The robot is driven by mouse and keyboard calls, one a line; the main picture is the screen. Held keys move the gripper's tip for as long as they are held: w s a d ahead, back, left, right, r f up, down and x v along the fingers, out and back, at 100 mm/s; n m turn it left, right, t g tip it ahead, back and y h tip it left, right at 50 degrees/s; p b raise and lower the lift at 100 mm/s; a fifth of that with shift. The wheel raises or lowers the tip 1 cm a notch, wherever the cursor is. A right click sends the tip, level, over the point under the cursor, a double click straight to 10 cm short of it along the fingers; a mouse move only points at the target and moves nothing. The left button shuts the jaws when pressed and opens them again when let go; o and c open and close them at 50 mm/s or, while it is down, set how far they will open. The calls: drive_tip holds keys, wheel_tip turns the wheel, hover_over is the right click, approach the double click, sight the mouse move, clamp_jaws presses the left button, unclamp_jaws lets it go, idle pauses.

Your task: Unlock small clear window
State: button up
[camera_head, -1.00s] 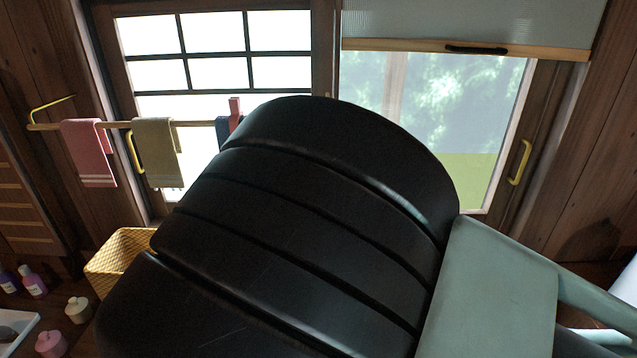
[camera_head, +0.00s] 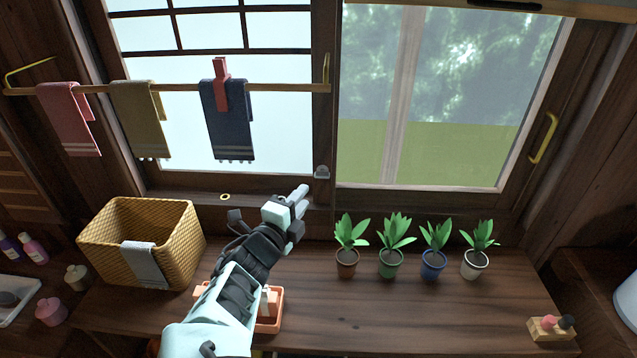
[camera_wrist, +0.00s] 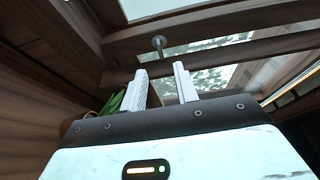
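The clear window (camera_head: 450,85) is at the upper right of the head view, beside a window with dark grid bars (camera_head: 215,60). A small grey metal catch (camera_head: 322,172) sits low on the frame where the two windows meet. In the wrist view a small metal knob (camera_wrist: 159,42) sticks out of the wooden frame beyond my fingertips; it looks like the same catch. My gripper (camera_head: 301,196) is just below and left of the catch in the head view. In the wrist view my gripper (camera_wrist: 161,74) has its two fingers apart, with nothing between them.
Several potted plants (camera_head: 390,262) stand on the wooden counter (camera_head: 400,320), right of my gripper. A wicker basket (camera_head: 140,245) stands left. A rail (camera_head: 190,88) with towels crosses the left window. An orange tray (camera_head: 275,318) lies partly behind my arm.

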sight(320, 178)
drive_tip(key=b+x, duration=0.3)
drive_tip(key=x, duration=0.6)
drive_tip(key=shift+d, duration=0.1)
drive_tip(key=shift+c, duration=0.3)
clamp_jaws()
